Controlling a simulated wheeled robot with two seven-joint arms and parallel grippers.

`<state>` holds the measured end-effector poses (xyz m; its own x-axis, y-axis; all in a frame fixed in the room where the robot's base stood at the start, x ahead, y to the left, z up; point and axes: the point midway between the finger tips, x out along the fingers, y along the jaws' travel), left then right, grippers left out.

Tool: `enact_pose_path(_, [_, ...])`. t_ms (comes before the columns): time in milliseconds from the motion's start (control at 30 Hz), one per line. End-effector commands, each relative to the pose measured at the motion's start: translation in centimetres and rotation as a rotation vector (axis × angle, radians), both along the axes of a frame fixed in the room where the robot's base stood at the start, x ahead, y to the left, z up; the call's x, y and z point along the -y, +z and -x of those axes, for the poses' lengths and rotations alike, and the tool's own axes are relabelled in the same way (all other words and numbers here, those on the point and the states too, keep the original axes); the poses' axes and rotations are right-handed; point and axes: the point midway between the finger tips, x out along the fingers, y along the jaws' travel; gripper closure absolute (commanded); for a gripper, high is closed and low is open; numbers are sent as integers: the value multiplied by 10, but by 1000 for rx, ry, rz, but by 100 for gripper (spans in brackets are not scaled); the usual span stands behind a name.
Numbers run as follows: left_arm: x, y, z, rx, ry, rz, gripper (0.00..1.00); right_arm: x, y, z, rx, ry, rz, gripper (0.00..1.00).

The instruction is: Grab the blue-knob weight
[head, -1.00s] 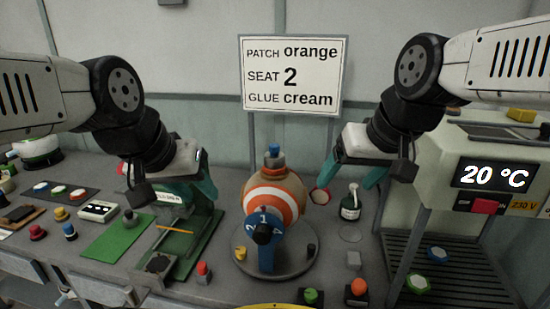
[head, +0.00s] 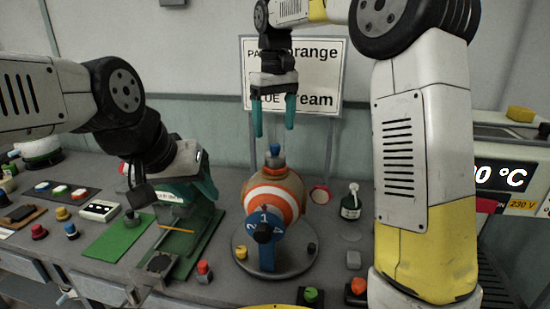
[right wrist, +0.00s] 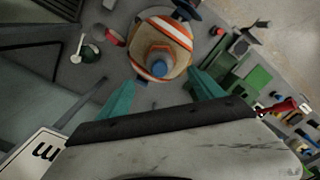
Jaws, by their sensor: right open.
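A blue knob (head: 275,150) sits on a grey cap on top of the orange-and-white striped ball (head: 273,194); the right wrist view shows this blue knob (right wrist: 159,68) from above, between the fingertips' directions. Another small blue-topped piece (head: 71,230) stands at the left of the bench. My right gripper (head: 273,130) is open and empty, fingers pointing down above the ball; it also shows in the right wrist view (right wrist: 163,88). My left gripper (head: 190,190) is at the green stand left of the ball; its fingertips are partly hidden.
The ball rests on a round grey plate (head: 250,265) with a blue numbered part in front. A dark bottle (head: 351,203) stands to its right. Red (head: 203,272), green (head: 311,296) and orange (head: 358,287) knobbed pieces stand near the front. A sign (head: 330,75) is behind.

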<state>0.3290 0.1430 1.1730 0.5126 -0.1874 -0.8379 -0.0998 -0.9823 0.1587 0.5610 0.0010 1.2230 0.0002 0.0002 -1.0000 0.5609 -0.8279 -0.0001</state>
Motion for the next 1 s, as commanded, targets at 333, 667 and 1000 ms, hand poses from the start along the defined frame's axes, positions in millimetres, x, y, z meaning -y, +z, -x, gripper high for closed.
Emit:
enact_pose_path(333, [0,0,0,0,0,0,64,1,-39,1,-4,0,3,24])
enact_pose_path(667, [0,0,0,0,0,0,64,1,-76,0,0,0,0,24])
enact_pose_path(1000, [0,0,0,0,0,0,64,1,-76,0,0,0,0,51])
